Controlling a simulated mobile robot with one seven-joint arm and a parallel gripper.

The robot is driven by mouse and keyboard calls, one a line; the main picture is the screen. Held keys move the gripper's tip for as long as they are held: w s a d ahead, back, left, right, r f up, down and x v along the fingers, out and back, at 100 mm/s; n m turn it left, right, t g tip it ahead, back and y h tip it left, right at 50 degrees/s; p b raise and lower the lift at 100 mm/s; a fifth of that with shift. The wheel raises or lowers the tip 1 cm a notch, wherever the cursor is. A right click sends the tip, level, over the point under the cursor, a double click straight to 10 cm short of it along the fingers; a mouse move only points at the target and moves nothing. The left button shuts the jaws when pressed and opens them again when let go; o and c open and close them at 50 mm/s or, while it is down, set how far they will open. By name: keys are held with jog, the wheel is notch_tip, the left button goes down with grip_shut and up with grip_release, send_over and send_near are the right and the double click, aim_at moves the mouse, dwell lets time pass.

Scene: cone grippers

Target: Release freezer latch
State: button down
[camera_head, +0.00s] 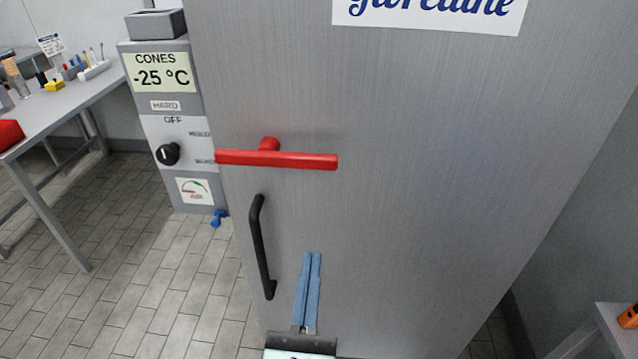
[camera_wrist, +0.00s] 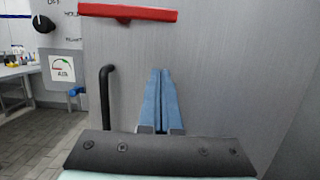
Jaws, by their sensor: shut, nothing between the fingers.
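The freezer door (camera_head: 430,200) is a tall grey brushed-metal panel. Its latch is a red bar (camera_head: 295,160) lying horizontal across the door's left part, on a round red pivot. A black vertical door handle (camera_head: 261,250) is below the latch. My gripper (camera_head: 312,256) has blue fingers pressed together with nothing between them. It is below the latch and to the right of the handle, apart from the latch. In the wrist view the red latch (camera_wrist: 128,12) is at the top, above my fingertips (camera_wrist: 160,72), and the handle (camera_wrist: 105,95) is to their left.
A control panel (camera_head: 172,130) with a black knob (camera_head: 168,154) stands left of the door. A metal table (camera_head: 75,95) with small items is at the far left. Another table (camera_head: 615,325) with an orange object (camera_head: 628,317) is at the lower right. Tiled floor (camera_head: 130,270) is clear at left.

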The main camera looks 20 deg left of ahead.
aim_at(277, 154)
jog(key=p+x, duration=0.3)
jog(key=x, duration=0.7)
jog(key=shift+r+p, duration=0.2)
jog(key=shift+p, duration=0.2)
notch_tip(277, 154, up, 4)
jog(key=p, duration=0.4)
jog(key=shift+w+f, duration=0.1)
jog(key=shift+f, duration=0.05)
jog(key=shift+n, duration=0.4)
jog(key=shift+d+r+b, duration=0.1)
jog(key=shift+r+b, duration=0.15)
jog(key=shift+b, duration=0.05)
